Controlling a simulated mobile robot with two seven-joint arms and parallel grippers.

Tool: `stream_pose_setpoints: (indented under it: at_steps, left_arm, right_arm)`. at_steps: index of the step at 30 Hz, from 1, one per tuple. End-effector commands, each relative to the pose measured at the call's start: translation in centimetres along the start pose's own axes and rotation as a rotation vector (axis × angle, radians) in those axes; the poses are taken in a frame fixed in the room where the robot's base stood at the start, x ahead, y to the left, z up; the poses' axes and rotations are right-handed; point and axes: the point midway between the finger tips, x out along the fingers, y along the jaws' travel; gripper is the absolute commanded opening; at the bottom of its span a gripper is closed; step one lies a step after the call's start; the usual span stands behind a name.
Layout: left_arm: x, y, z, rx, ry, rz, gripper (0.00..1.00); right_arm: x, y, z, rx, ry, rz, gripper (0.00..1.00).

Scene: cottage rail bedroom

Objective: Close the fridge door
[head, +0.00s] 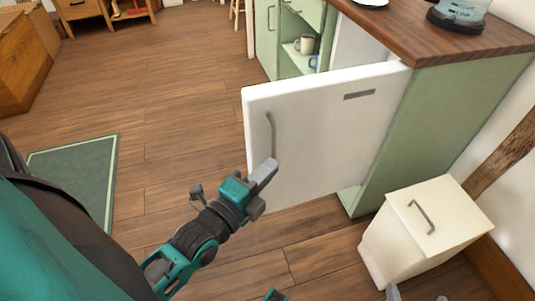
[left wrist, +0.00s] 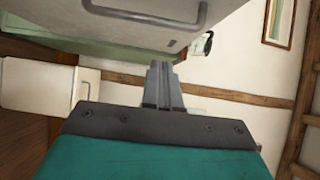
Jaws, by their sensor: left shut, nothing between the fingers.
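The white fridge door (head: 325,125) stands wide open, swung out from the green cabinet (head: 440,120). It has a grey bar handle (head: 271,134) near its left edge and a small dark label. My left gripper (head: 272,165) is shut and empty, close to the door's outer face just below the handle. I cannot tell whether it touches the door. In the left wrist view the shut fingers (left wrist: 163,75) point toward the door (left wrist: 150,15), with the handle at the top. The fridge's inside is mostly hidden behind the door.
A cream bin (head: 425,230) with a handle on its lid stands right of the door, in front of the cabinet. A wooden countertop (head: 440,35) holds a glass appliance (head: 460,12). Mugs (head: 305,45) sit on an open shelf. A green rug (head: 75,175) lies left; the wooden floor between is clear.

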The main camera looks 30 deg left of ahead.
Motion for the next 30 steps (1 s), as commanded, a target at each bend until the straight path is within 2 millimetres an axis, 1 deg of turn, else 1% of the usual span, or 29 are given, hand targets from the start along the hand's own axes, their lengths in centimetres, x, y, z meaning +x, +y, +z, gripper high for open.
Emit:
stream_pose_setpoints:
  at_steps: [1,2,3,6,9,13,18,26,30]
  left_arm:
    - [1.0,0.0,0.0,-0.002,0.0,-0.005,0.0]
    - [1.4,0.0,0.0,-0.002,0.0,-0.004,0.0]
    - [2.0,0.1,0.4,0.003,0.001,-0.003,0.0]
    - [2.9,0.1,1.6,0.003,0.001,-0.002,0.0]
    - [3.6,0.1,2.3,0.001,0.001,-0.001,0.0]
    - [4.0,0.0,2.7,0.0,0.001,0.0,0.0]
    - [4.1,0.0,2.9,0.0,0.0,0.001,0.0]
    - [4.1,0.0,3.0,0.0,0.002,0.001,0.0]
    - [3.9,0.0,3.6,0.004,0.01,0.002,0.0]
  right_arm:
    - [0.2,0.0,0.3,0.001,-0.001,0.0,0.95]
    - [0.2,0.0,0.4,0.001,-0.002,-0.001,0.95]
    - [0.4,0.0,0.6,0.001,-0.003,-0.001,0.95]
    - [0.5,-0.1,0.8,0.002,-0.006,-0.003,0.95]
    - [0.6,-0.2,0.8,0.003,-0.005,-0.006,0.95]
    - [0.6,-0.2,0.5,0.003,-0.003,-0.008,0.95]
    - [0.5,-0.2,0.0,0.002,0.005,-0.008,0.95]
    - [0.5,-0.3,0.1,0.002,0.006,-0.008,0.95]
    - [0.5,-0.3,0.1,0.002,0.004,-0.008,0.95]
